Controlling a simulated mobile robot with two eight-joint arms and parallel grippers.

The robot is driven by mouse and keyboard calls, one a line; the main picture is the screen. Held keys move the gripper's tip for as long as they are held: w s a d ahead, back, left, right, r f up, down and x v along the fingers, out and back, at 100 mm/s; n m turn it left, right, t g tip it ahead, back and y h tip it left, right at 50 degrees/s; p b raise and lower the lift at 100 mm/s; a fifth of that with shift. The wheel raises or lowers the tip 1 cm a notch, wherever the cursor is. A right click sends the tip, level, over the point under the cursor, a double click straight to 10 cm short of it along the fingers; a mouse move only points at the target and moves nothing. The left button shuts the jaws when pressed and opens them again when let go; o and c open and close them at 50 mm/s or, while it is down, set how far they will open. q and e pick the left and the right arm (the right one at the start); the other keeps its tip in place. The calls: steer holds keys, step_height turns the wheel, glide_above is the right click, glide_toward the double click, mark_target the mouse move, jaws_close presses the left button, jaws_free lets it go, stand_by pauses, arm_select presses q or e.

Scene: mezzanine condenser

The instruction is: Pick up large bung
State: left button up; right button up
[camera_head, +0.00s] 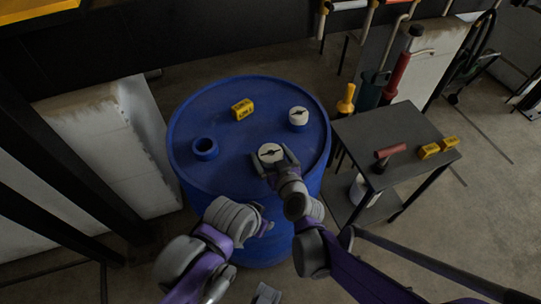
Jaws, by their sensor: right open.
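A blue drum (225,178) stands upright in the middle of the view. The large bung appears to be the white-topped round piece (269,152) on its lid, with a dark bar across its top. My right gripper (272,159) is open, with one finger on either side of this piece at its near edge; I cannot tell whether they touch it. An open blue neck (205,148) is at the left. My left gripper (264,225) is low by the drum's near side, its jaws unclear.
A yellow box (243,109) lies on the drum lid towards the back. A pale block (130,140) stands left of the drum.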

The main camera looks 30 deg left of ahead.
steer(key=c, duration=1.2)
steer(key=shift+r, duration=0.1)
steer(key=shift+c, duration=0.2)
